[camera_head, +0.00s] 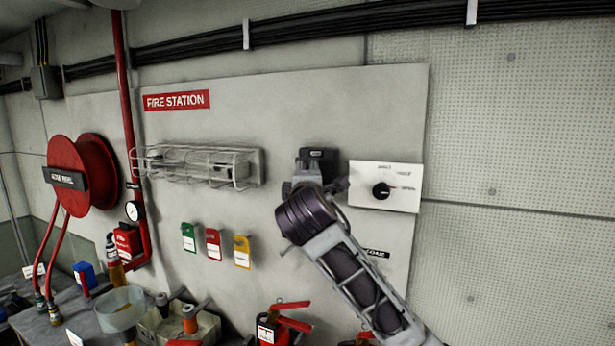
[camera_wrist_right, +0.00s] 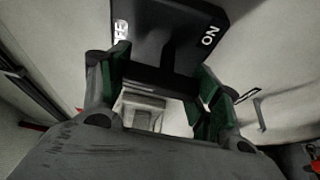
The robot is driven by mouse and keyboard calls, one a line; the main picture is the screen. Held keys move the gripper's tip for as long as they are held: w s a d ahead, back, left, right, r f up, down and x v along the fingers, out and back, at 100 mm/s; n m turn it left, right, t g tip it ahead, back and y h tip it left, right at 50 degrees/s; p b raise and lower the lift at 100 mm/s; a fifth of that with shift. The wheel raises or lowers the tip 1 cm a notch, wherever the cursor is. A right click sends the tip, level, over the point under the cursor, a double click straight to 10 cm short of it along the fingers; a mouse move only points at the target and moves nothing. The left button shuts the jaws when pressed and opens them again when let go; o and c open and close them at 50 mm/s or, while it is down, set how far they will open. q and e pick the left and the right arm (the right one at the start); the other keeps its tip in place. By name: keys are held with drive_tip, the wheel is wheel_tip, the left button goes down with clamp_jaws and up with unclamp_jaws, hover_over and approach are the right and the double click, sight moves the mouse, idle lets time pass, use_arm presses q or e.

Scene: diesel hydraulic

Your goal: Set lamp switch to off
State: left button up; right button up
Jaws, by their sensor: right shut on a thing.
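The lamp switch is a black box (camera_head: 320,160) on the fire station panel, partly hidden behind my right gripper (camera_head: 312,182). In the right wrist view, its dark face (camera_wrist_right: 175,30) carries OFF lettering on the left and ON lettering on the right. My right gripper (camera_wrist_right: 160,85) has its green-padded fingers on both sides of a dark part below that face and is shut on it. The exact position of the switch part is hard to tell. My left gripper is not in view.
A white plate with a black rotary knob (camera_head: 381,190) is close to the right of my gripper. A wire-caged lamp (camera_head: 205,165) is to the left, above several coloured tags (camera_head: 213,243).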

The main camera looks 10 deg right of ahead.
idle(0.5)
drive_tip(key=o, duration=1)
drive_tip(key=shift+a, duration=0.1)
drive_tip(key=shift+o, duration=0.2)
drive_tip(key=s+a, duration=0.2)
drive_tip(key=s, duration=0.9)
drive_tip(key=shift+s+a, duration=0.2)
drive_tip(key=shift+s, duration=0.15)
